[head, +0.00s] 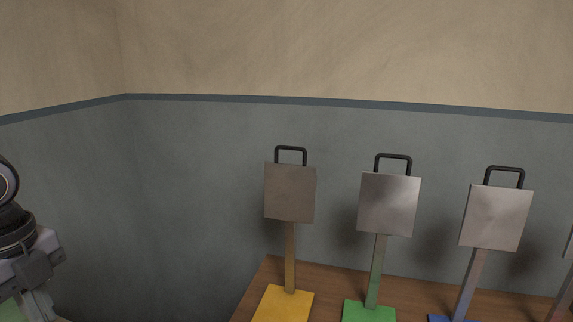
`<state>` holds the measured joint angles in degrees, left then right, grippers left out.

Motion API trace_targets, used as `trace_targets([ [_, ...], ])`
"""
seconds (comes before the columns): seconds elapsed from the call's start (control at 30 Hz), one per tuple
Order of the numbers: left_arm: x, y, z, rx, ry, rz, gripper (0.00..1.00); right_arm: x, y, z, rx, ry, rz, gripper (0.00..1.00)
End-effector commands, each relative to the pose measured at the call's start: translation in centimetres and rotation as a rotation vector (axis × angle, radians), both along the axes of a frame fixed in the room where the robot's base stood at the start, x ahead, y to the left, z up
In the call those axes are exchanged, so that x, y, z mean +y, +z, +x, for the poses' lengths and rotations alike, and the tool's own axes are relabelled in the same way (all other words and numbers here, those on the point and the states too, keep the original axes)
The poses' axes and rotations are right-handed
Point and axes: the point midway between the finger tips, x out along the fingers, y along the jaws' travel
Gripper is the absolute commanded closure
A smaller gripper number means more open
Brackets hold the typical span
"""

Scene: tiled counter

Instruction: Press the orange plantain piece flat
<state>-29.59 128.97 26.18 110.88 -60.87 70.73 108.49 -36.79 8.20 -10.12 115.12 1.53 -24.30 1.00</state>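A press with an orange-yellow base (283,306) stands at the left end of a row in the head view. Its square metal plate (290,192) is raised on an upright post, with a black handle (291,149) on top. No plantain piece shows in this view. My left gripper (38,300) is at the lower left edge, partly cut off, well left of the presses and apart from them. Its fingertips are not clear. My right gripper is out of view.
Similar presses with a green base (370,312) and a blue base (453,319) stand to the right. Part of another shows at the right edge. They stand on a wooden surface (330,282) against the grey wall (190,190).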

Motion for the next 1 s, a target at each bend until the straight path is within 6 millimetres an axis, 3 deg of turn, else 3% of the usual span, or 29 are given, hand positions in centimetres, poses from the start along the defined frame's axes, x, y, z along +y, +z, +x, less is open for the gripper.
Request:
trace_targets([
  [0.5,0.0,-1.5,0.0,0.000,0.000,0.000,1.00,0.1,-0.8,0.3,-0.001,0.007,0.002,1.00],
  [1.0,0.0,-1.3,0.0,0.001,0.000,0.000,1.00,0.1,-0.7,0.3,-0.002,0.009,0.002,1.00],
])
